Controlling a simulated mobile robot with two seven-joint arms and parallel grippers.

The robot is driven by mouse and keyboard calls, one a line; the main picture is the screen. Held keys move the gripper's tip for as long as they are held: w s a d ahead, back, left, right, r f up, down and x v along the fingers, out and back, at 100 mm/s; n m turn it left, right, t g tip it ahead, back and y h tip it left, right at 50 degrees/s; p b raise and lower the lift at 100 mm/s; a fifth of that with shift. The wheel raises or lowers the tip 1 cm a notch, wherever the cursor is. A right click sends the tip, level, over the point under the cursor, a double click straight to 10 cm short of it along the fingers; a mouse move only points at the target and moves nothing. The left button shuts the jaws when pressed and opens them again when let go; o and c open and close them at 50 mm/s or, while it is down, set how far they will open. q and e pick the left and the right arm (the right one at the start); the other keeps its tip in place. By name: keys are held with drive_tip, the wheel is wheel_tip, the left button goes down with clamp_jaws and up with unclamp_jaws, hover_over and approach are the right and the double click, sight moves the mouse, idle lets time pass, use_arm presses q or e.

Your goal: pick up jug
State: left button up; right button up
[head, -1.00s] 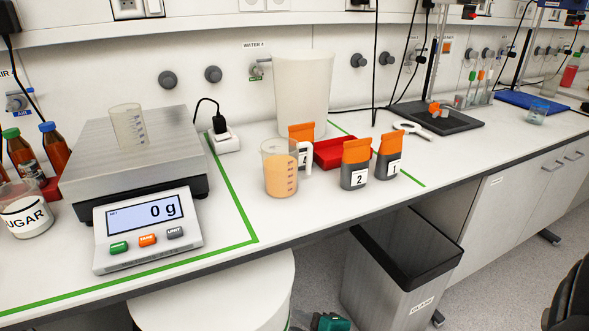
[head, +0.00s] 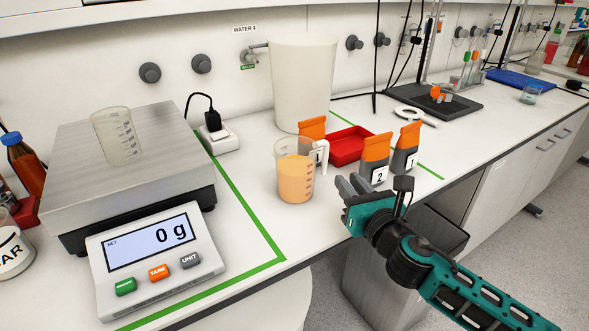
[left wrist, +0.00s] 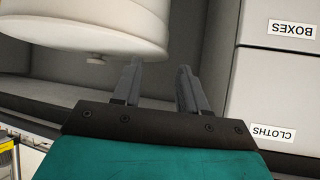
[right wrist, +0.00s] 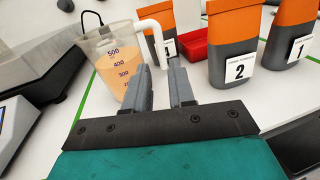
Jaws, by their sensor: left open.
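The jug (head: 295,178) is a clear measuring jug with orange juice in it and a white handle on its right side. It stands upright on the bench, right of the green line. In the right wrist view the jug (right wrist: 112,65) is just beyond my right fingers, handle toward the right. My right gripper (head: 352,184) is empty, its fingers apart, in front of and to the right of the jug, not touching it. Its fingers also show in the right wrist view (right wrist: 162,85). My left gripper (left wrist: 158,75) is open and empty, below a white round stool-like thing, and out of the head view.
Orange-and-grey pouches labelled 2 (head: 374,160) and 1 (head: 405,148) stand right of the jug, another pouch (head: 312,127) behind it. A red tray (head: 350,146) and white container (head: 303,85) are behind. A scale (head: 130,170) carrying an empty beaker (head: 117,135) is at left.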

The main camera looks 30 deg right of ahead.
sight(327, 155)
drive_tip(key=w, duration=0.4)
drive_tip(key=w+d, duration=0.1)
drive_tip(key=w, duration=0.7)
drive_tip(key=shift+d, duration=0.3)
drive_tip(key=shift+s, duration=0.1)
drive_tip(key=shift+c, duration=0.3)
clamp_jaws()
drive_tip(key=shift+r, duration=0.15)
